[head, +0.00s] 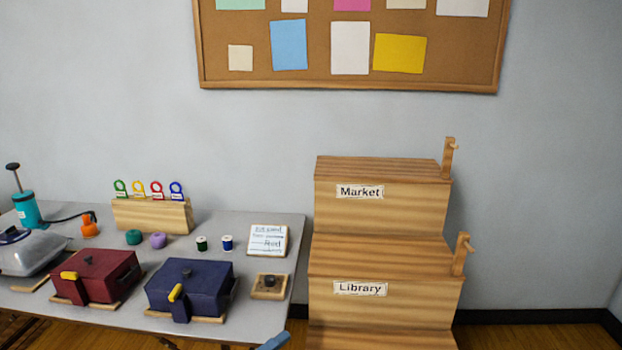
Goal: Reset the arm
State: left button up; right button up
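Neither of my grippers shows clearly in the head view. A grey table (225,225) stands at the left. On it are a dark red box (105,270) and a dark blue box (195,283), both closed with yellow-handled latches. A wooden block (150,215) behind them holds green, yellow, red and blue ring tags.
A wooden stepped stand (380,215) labelled Market and Library, with pegs, stands right of the table. A teal pump (27,210), yarn balls (158,240), thread spools (227,243) and a written card (267,240) are on the table. Floor at the right (540,337) is clear.

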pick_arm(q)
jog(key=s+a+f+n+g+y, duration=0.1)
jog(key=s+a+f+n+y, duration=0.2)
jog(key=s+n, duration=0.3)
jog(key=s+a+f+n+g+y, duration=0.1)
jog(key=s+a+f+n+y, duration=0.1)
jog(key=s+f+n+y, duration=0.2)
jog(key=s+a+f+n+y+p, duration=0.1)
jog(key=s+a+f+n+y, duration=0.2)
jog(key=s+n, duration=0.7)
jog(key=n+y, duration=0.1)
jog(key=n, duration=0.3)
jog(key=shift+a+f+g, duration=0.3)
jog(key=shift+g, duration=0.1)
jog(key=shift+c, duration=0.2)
